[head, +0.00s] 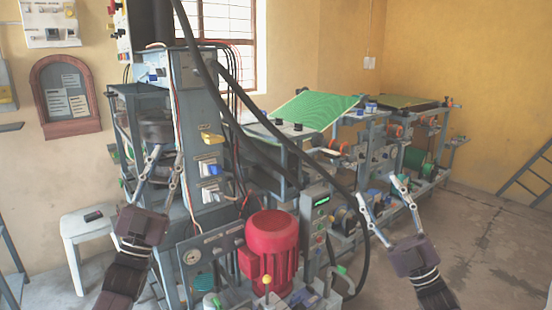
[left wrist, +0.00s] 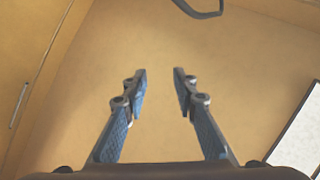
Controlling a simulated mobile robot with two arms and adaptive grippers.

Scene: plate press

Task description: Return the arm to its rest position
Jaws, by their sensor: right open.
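My left gripper (head: 164,164) is raised in front of the grey machine column at the left of the head view. Its two fingers are apart with nothing between them. In the left wrist view the left gripper (left wrist: 159,78) points at a plain tan surface, its fingers parted and empty. My right gripper (head: 388,190) is raised at the right of the head view, in front of the machine's right part. Its fingers are spread and hold nothing.
The plate press (head: 203,150) fills the middle, with a red motor (head: 271,248) low in front and a green sheet (head: 318,109) on top. A white stool (head: 84,228) stands at the left. Bare floor (head: 490,250) lies at the right.

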